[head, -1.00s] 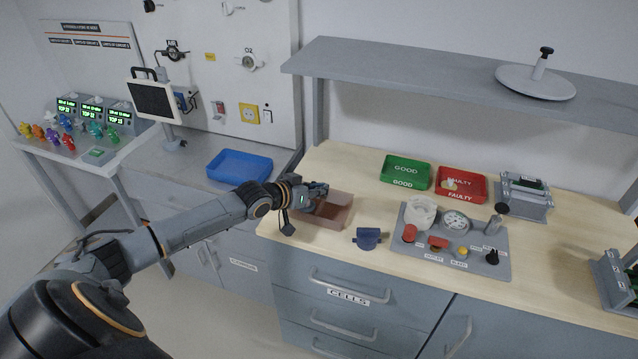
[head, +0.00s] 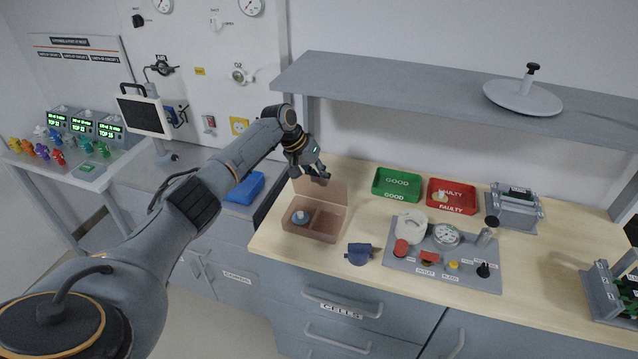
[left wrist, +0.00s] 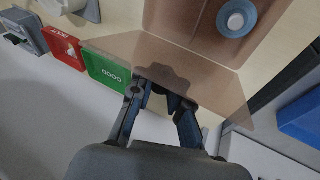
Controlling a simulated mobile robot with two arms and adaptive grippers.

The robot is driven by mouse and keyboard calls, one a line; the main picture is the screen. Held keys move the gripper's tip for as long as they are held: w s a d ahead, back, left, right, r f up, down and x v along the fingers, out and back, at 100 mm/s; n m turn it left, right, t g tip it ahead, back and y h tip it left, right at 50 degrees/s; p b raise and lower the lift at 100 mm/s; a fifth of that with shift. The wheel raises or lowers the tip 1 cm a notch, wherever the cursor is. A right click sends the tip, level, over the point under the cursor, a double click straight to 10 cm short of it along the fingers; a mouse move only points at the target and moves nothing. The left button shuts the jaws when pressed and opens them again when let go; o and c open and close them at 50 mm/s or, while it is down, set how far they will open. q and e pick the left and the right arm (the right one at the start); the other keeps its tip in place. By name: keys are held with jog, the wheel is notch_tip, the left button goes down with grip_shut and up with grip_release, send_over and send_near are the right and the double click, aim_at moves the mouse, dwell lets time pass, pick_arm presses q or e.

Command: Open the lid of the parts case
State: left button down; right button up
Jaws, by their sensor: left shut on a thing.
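The parts case (head: 318,238) is a brown translucent box near the left end of the wooden counter. Its lid (head: 337,192) stands raised along the back edge, and the inside shows, with a divider. A blue round part with a pale top (head: 300,217) sits in the left compartment; it also shows in the left wrist view (left wrist: 236,20). My left gripper (head: 320,174) is at the lid's top edge, shut on it. In the left wrist view the fingers (left wrist: 163,84) meet at the lid's edge (left wrist: 215,85). My right gripper is not in view.
A dark blue holder (head: 358,253) stands right of the case. A green GOOD tray (head: 398,197) and a red FAULTY tray (head: 452,207) lie behind, with a grey gauge panel (head: 400,262) in front of them. A grey shelf (head: 400,85) overhangs the counter's back.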

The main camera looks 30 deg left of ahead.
pick_arm(q)
jog(key=shift+w+a+f, duration=0.1)
jog(key=shift+w+a, duration=0.05)
jog(key=shift+w, duration=0.25)
jog(key=shift+w+a+f, duration=0.1)
jog(key=shift+w+a, duration=0.05)
jog(key=shift+w, duration=0.25)
jog(key=shift+s+r, duration=0.1)
jog(key=shift+s, duration=0.05)
dwell(0.5)
jog(key=c, duration=1.3)
grip_release()
jog(key=v, duration=1.2)
jog(key=shift+b, duration=0.3)
